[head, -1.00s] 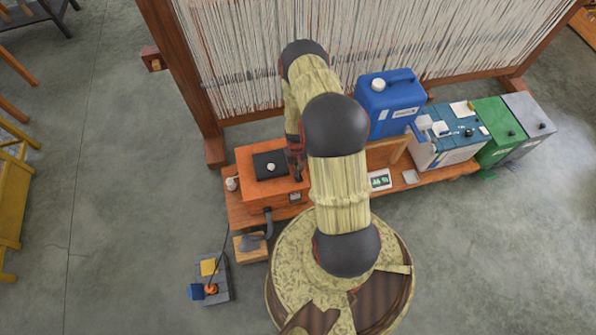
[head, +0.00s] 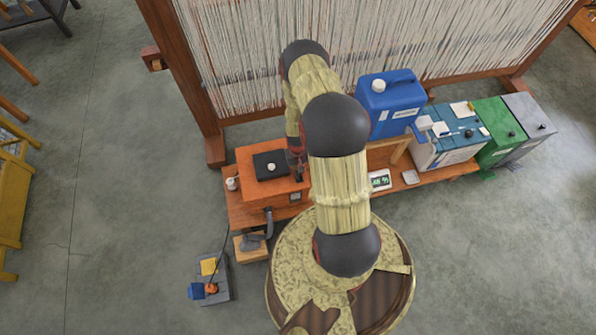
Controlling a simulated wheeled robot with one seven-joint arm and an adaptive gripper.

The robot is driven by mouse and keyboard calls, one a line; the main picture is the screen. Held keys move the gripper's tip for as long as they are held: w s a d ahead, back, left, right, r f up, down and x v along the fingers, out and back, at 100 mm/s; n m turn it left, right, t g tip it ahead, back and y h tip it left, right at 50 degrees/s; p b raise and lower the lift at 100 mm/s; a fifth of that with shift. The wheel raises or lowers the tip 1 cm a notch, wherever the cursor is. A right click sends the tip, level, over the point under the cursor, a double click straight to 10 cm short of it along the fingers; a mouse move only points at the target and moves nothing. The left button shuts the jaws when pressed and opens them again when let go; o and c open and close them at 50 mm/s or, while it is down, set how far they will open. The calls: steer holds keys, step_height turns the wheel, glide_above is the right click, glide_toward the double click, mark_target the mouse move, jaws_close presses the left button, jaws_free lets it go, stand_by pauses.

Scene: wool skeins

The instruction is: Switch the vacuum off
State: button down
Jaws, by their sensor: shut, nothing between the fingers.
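An orange box (head: 257,190) with a black plate and a pale round knob (head: 271,167) on top sits at the left end of the wooden bench. A small dark panel (head: 295,197) is on its front. A grey hose (head: 268,222) runs down from the box front to a wooden block. I cannot tell for certain which part is the vacuum's switch. My gripper (head: 297,175) is shut and empty, pointing down at the right edge of the box top, right of the knob. My arm partly hides its fingertips, and I cannot tell whether they touch the box.
A grey block (head: 220,289) with blue, yellow and orange parts and a cord stands on the floor at lower left. A blue canister (head: 391,100), a white-and-blue bin (head: 445,150) and a green bin (head: 497,145) stand to the right. The loom (head: 240,60) rises behind.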

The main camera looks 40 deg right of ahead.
steer(key=r, duration=0.1)
steer(key=r+p, duration=0.1)
steer(key=r, duration=0.1)
steer(key=r+p, duration=0.1)
steer(key=shift+w+d+r, duration=0.15)
steer(key=shift+w+r, duration=0.1)
steer(key=shift+w, duration=0.1)
step_height(320, 180, up, 9)
steer(key=p, duration=0.2)
steer(key=shift+w+d+r+p, duration=0.15)
steer(key=shift+w+d+p, duration=0.1)
steer(key=shift+p, duration=0.05)
